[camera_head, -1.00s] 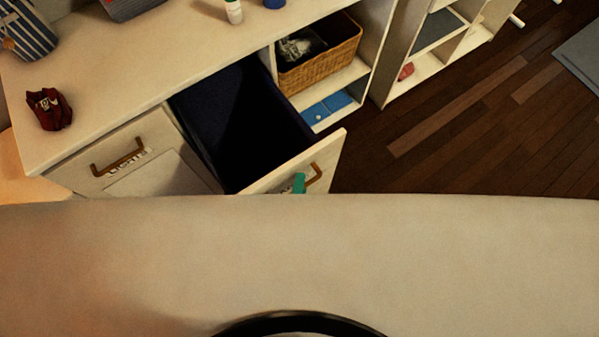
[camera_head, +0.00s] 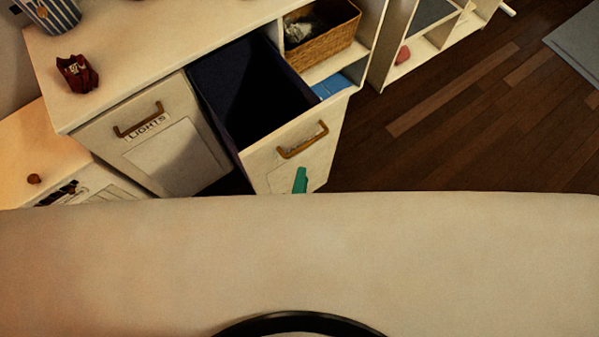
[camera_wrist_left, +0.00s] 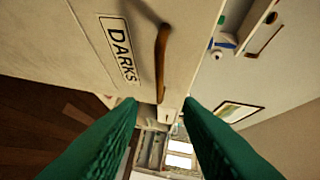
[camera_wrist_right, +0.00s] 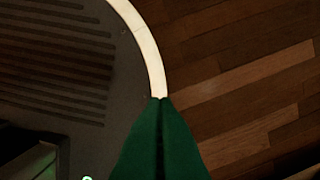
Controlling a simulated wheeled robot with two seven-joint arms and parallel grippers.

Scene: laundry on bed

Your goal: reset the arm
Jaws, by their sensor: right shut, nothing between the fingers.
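My left gripper shows in the head view as a green fingertip (camera_head: 300,180) in front of the pulled-out drawer. In the left wrist view its two fingers (camera_wrist_left: 161,103) are apart with nothing between them. Beyond them is the drawer front labelled DARKS (camera_wrist_left: 90,50) with its brown handle (camera_wrist_left: 161,60); the fingers look clear of the handle. The drawer front (camera_head: 270,165) stands open in the head view, its dark inside (camera_head: 245,95) showing. My right gripper (camera_wrist_right: 162,99) is shut and empty, pointing over the wooden floor. It is not in the head view.
The closed LIGHTS front (camera_head: 160,150) is left of the open drawer. A dark red item (camera_head: 78,74) and a striped container (camera_head: 52,14) stand on the cabinet top (camera_head: 150,55). A wicker basket (camera_head: 325,45) sits on a shelf. The wooden floor (camera_head: 440,140) at right is clear.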

